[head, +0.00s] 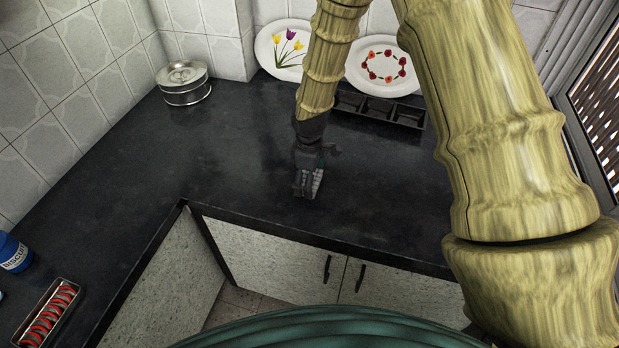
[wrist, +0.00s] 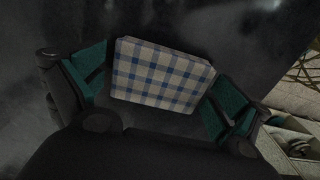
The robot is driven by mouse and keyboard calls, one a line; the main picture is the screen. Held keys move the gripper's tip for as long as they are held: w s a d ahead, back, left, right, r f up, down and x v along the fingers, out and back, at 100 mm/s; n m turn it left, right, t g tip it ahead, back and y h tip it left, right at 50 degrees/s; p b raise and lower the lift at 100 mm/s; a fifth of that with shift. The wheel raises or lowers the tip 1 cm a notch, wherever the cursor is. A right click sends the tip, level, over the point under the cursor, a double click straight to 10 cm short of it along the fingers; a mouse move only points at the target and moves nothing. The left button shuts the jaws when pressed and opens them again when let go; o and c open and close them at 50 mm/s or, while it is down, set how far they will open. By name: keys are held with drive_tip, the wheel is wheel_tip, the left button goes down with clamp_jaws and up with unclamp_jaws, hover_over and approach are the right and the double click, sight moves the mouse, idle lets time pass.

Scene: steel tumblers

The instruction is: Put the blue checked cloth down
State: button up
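The blue checked cloth (wrist: 163,76) is a folded, block-like white and blue piece. Only a small pale part of the cloth (head: 316,184) shows there at the fingertips. The cloth is low over the counter; I cannot tell whether it touches it.
The dark counter (head: 240,150) is clear around my gripper. Behind stand a black compartment tray (head: 380,108), a tulip plate (head: 268,48) and a red-flowered plate (head: 353,74). A round steel tin (head: 184,84) is at back left. A blue biscuit jar (head: 12,254) and a tray of red items (head: 35,325) are lower left.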

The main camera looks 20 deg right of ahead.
wheel_tip(320, 180, up, 12)
drive_tip(key=b, duration=0.2)
drive_tip(key=shift+r+b, duration=0.2)
drive_tip(key=shift+b, duration=0.15)
idle(0.6)
idle(0.3)
